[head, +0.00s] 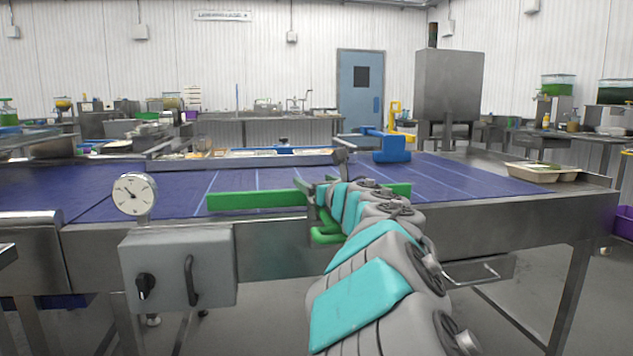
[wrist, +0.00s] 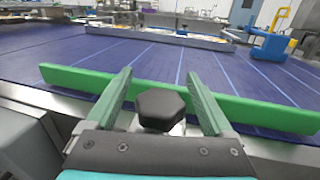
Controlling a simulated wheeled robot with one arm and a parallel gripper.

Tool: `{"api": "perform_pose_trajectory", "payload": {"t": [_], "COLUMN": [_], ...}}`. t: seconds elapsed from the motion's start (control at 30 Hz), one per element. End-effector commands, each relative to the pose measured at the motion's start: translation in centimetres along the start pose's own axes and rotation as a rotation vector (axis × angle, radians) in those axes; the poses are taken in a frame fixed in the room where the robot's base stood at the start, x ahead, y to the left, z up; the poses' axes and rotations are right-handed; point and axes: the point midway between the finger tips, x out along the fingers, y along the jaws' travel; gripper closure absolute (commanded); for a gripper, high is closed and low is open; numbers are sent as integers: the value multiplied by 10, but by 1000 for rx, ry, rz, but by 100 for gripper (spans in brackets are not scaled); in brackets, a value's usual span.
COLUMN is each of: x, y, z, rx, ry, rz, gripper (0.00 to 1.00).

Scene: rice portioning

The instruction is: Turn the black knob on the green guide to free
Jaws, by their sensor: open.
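The green guide (head: 255,200) is a long bar lying across the near edge of the purple-blue belt; it also shows in the wrist view (wrist: 85,79). The black knob (wrist: 160,108) is a six-sided head on the near side of the guide, in the middle of the wrist view. My gripper (wrist: 158,76) is open, with one green finger on each side of the knob. Gaps show between knob and fingers, so it is not clamped. In the head view my arm hides the knob. No free or locked marking is readable.
A grey control box (head: 178,268) with a black switch and handle stands at the left front, under a round dial gauge (head: 134,194). A blue device (head: 391,149) sits at the belt's far side. A tray (head: 540,173) rests at the right end.

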Motion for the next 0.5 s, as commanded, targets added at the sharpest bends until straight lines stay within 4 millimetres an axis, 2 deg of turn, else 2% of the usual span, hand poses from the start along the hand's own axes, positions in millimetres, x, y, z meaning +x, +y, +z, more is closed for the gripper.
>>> {"api": "perform_pose_trajectory", "payload": {"t": [0.13, 0.5], "x": [0, 0], "y": [0, 0], "z": [0, 0], "rx": [0, 1], "ry": [0, 0], "rz": [-1, -1], "gripper": [15, 56]}}
